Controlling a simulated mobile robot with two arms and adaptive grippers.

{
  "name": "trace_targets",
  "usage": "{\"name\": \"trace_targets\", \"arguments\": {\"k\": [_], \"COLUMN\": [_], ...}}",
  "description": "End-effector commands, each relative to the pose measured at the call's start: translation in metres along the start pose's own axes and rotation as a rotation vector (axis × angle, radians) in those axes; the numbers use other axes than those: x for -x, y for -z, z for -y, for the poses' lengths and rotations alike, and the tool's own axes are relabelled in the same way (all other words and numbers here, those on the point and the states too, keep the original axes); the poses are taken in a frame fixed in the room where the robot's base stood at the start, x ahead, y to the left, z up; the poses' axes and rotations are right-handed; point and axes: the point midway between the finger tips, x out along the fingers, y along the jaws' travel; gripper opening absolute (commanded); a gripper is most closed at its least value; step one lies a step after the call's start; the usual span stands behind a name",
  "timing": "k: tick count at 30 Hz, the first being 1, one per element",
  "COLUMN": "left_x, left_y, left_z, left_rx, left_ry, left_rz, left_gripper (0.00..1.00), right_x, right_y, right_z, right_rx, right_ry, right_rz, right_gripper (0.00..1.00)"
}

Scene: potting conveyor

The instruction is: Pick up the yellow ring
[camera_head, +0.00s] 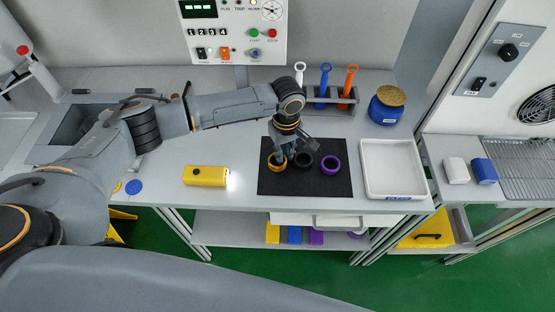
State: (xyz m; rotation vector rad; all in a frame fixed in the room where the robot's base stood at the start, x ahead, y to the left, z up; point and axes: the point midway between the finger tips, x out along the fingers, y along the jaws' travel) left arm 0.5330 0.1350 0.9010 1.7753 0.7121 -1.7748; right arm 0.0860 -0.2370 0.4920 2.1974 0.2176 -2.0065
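The yellow ring (277,168) lies at the left of a row of three rings on a black mat (300,185). A dark ring (303,160) is in the middle and a purple ring (331,164) is at the right. My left gripper (288,157) points down just over the yellow ring and hides its far part. Its fingers are small and dark here, so I cannot tell whether they are open or shut, or whether they touch the ring. My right gripper is not in view.
A yellow flashlight (205,176) lies lit left of the mat. A white tray (427,188) stands to the right. Behind are a rack (343,104) with coloured-handled tools and a blue jar (386,108). A control panel (235,28) rises at the back. Bare tabletop lies around the flashlight.

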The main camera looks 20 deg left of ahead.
Motion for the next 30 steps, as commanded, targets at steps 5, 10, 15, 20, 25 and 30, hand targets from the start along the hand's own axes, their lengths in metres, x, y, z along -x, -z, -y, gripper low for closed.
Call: {"name": "trace_targets", "arguments": {"k": [5,10,15,20,25,30], "left_x": [0.0,0.0,0.0,0.003,0.018,0.042], "left_y": [0.0,0.0,0.0,0.0,0.0,-0.006], "left_z": [0.0,0.0,0.0,-0.001,-0.001,0.009], "left_rx": [-0.001,-0.001,-0.001,-0.001,-0.001,-0.003], "left_ry": [0.0,0.0,0.0,-0.001,-0.003,-0.002], "left_rz": [0.001,0.001,0.001,0.001,0.001,0.002], "left_gripper": [0.06,0.0,0.0,0.0,0.0,0.0], "right_x": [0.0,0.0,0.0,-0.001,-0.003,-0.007], "right_y": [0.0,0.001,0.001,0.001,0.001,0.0], "right_z": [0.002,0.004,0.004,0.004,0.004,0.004], "right_rx": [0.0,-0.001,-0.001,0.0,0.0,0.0], "right_ry": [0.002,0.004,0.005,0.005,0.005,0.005], "right_rz": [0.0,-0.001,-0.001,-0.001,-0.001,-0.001], "right_gripper": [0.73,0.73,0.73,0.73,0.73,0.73]}}
